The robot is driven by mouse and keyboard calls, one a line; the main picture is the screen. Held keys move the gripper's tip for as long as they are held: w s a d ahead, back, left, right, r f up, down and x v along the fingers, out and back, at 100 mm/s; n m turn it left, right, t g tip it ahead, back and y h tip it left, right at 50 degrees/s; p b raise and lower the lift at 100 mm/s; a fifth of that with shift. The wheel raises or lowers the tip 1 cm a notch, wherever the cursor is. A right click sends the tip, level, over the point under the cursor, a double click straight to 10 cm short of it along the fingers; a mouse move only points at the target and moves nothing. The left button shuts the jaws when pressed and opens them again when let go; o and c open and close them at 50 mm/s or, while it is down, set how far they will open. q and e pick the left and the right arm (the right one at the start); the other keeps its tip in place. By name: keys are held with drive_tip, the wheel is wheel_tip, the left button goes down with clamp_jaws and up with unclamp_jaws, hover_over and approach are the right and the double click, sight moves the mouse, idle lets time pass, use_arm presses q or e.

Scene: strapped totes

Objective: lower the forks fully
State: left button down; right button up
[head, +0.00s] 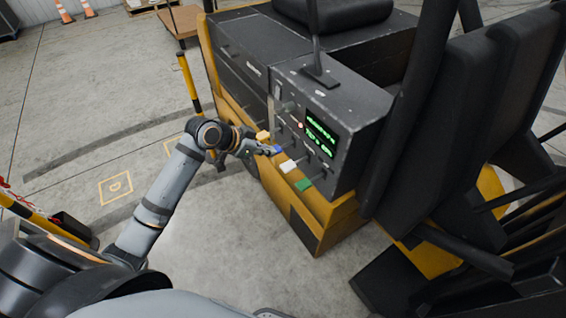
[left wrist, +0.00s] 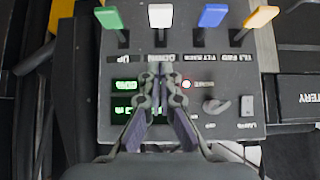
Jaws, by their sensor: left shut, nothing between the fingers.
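The forklift's control console (head: 340,110) carries a row of levers with coloured ends: yellow (head: 262,135), blue (head: 277,150), white (head: 289,166) and green (head: 303,184). The same row shows in the left wrist view as green (left wrist: 109,18), white (left wrist: 160,16), blue (left wrist: 212,15) and orange-yellow (left wrist: 261,16). My left gripper (head: 268,150) is shut and empty beside the blue lever in the head view. In the left wrist view its fingertips (left wrist: 160,70) line up with the white lever; I cannot tell whether they touch it. The forks are not clearly visible. My right gripper is not in view.
A lit green display (head: 321,133) and a red light (head: 299,125) are on the console. The dark seat back (head: 480,110) and frame posts stand to the right. A yellow-black post (head: 188,82) stands behind my left arm. The concrete floor at left is mostly clear.

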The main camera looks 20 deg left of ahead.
use_arm(q)
drive_tip(key=p, duration=0.2)
hover_over(291, 165)
drive_tip(key=s+a, duration=0.2)
drive_tip(key=s, duration=0.1)
drive_tip(key=f, duration=0.5)
drive_tip(key=shift+w, duration=0.25)
wheel_tip(291, 165, down, 4)
drive_tip(key=shift+r+p, duration=0.1)
drive_tip(key=shift+p, duration=0.2)
drive_tip(key=shift+f, duration=0.45)
